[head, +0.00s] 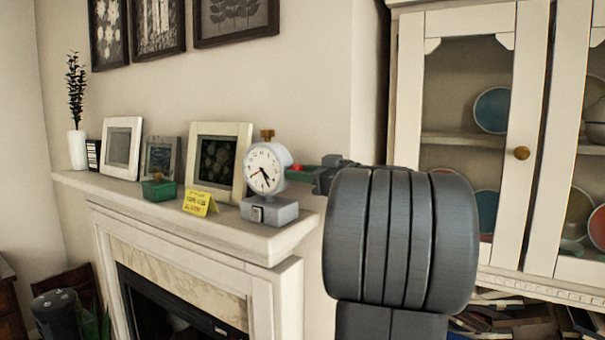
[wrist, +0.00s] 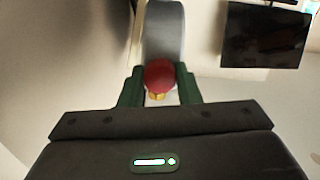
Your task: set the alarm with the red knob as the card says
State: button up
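The alarm clock (head: 263,168) stands on a grey base at the mantel's right end. Its white face carries dark hands pointing to the lower right and a thin red hand pointing left. The red knob (wrist: 159,74) is on the clock's back. It sits between the green fingers of my gripper (wrist: 160,84), which appear to touch it on both sides. In the head view my gripper (head: 302,172) reaches the clock from the right, and the knob is mostly hidden. The yellow card (head: 201,203) stands left of the clock; its writing is too small to read.
A brass piece (head: 267,134) tops the clock. A green box (head: 159,190) and several picture frames (head: 219,160) stand left on the mantel (head: 223,232). A glass-door cabinet (head: 520,153) is on the right, behind my arm.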

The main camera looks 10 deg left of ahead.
jog(key=shift+n, duration=0.3)
jog(key=shift+c, duration=0.2)
jog(key=shift+n+b, duration=0.55)
jog(key=shift+n, duration=2.05)
jog(key=o, duration=1)
jog(key=b+v, duration=0.2)
jog(key=v, duration=1.1)
jog(key=shift+s+d+b, duration=0.15)
jog(key=shift+d+b, duration=0.2)
jog(key=shift+d, duration=0.05)
